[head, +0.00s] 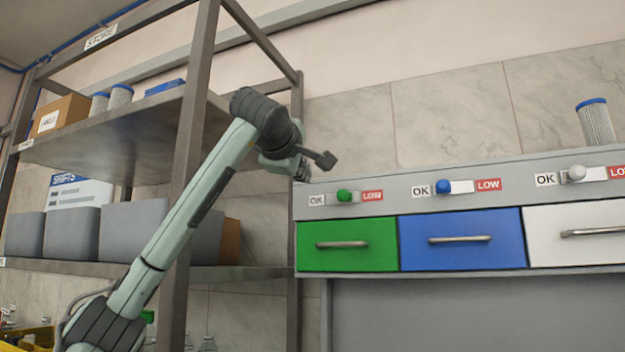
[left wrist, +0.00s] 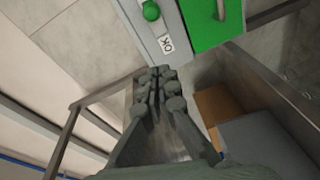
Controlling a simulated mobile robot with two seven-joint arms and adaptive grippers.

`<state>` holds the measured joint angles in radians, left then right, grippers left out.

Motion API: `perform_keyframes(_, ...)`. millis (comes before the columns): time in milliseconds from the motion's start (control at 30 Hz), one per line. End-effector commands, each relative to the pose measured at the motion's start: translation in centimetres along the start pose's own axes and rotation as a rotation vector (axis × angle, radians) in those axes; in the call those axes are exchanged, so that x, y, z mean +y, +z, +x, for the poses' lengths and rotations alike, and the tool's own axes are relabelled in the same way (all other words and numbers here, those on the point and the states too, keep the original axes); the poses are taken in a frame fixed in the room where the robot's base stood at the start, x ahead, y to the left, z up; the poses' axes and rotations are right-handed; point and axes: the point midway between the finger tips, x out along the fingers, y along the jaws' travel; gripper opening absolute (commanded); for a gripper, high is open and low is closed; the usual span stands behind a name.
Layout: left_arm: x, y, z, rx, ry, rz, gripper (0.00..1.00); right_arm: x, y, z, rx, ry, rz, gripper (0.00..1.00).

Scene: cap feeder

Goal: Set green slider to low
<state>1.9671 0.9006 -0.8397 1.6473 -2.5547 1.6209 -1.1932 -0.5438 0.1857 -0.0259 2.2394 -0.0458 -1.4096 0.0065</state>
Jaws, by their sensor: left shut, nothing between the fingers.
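The green slider knob (head: 344,196) stands on the grey panel above the green drawer, between an OK label on its left and a red LOW label on its right. It appears near the middle of its short slot. It also shows at the top of the left wrist view (left wrist: 151,11), beyond the OK label (left wrist: 167,45). My left gripper (head: 302,174) is at the panel's left end, up and left of the knob. Its fingers (left wrist: 157,76) are shut and empty, pointing toward the panel, apart from the knob. My right gripper is not in view.
Blue (head: 443,187) and white (head: 576,174) slider knobs sit farther right above the blue and white drawers. A metal shelf rack (head: 190,130) with grey bins stands close on the left. A blue-capped canister (head: 596,124) stands on the panel's top at right.

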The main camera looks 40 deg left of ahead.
Motion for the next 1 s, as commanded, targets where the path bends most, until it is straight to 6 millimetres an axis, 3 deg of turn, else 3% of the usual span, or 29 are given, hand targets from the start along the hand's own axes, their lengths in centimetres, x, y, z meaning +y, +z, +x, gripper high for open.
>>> perform_keyframes(400,0.0,0.3,8.6,-0.001,-0.003,0.001,0.0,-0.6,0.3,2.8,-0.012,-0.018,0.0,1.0)
perform_keyframes(633,0.0,3.3,9.0,0.0,-0.001,0.001,0.0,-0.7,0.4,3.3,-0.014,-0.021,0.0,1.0)
perform_keyframes(1000,-0.1,3.9,9.2,0.001,-0.001,0.0,0.0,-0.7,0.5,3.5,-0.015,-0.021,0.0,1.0)
